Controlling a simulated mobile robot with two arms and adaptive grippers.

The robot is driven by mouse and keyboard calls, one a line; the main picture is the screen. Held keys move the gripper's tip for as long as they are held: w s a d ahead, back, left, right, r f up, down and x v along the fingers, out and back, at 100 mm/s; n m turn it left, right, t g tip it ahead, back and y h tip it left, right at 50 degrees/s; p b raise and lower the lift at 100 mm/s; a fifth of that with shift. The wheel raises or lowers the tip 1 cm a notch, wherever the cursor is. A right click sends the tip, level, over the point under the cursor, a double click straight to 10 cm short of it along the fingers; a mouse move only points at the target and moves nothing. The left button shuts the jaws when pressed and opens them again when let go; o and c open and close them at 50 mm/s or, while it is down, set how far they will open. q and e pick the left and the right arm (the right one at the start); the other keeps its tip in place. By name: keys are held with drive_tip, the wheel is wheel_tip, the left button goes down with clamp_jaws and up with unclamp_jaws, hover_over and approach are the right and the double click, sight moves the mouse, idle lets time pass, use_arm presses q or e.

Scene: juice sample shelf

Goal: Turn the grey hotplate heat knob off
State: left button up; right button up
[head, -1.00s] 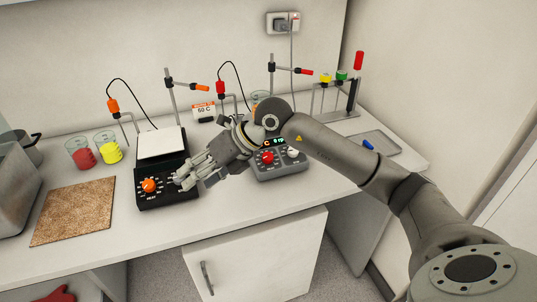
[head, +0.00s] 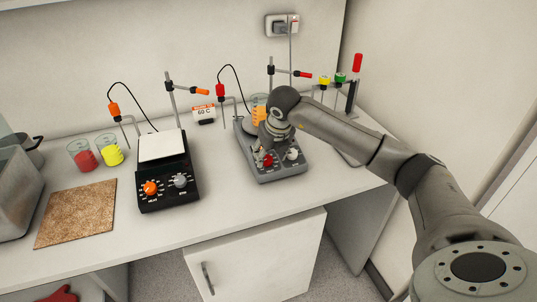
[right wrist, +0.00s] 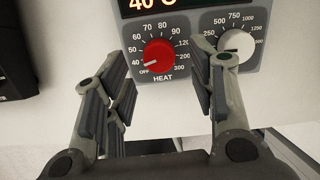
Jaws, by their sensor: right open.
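The grey hotplate (head: 283,176) stands on the bench at centre, partly covered by my right arm in the head view. Its front panel in the right wrist view (right wrist: 190,15) has a red HEAT knob (right wrist: 158,54) on the left and a white knob (right wrist: 237,44) on the right. The red knob's white mark points lower left, near OFF and 40. The display (right wrist: 152,4) reads about 40 °C. My right gripper (right wrist: 161,78) is open, with its fingers either side of the red knob and no visible contact. My left gripper is not in view.
A black hotplate (head: 167,202) with an orange knob and a grey knob stands to the left. A brown mat (head: 77,213) and beakers with red and yellow contents (head: 110,150) are further left. Clamp stands (head: 173,105) rise behind. Bench between the hotplates is clear.

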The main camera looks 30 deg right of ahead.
sight(267, 160)
drive_tip(key=shift+x, duration=1.3)
drive_tip(key=c, duration=1)
drive_tip(key=shift+n+b, duration=1)
drive_tip(key=shift+n, duration=0.4)
drive_tip(key=shift+d+n+b, duration=0.1)
drive_tip(key=shift+n+b, duration=0.6)
drive_tip(key=shift+n, duration=0.9)
drive_tip(key=shift+r+y, duration=0.1)
drive_tip(key=shift+y, duration=0.2)
drive_tip(key=o, duration=1)
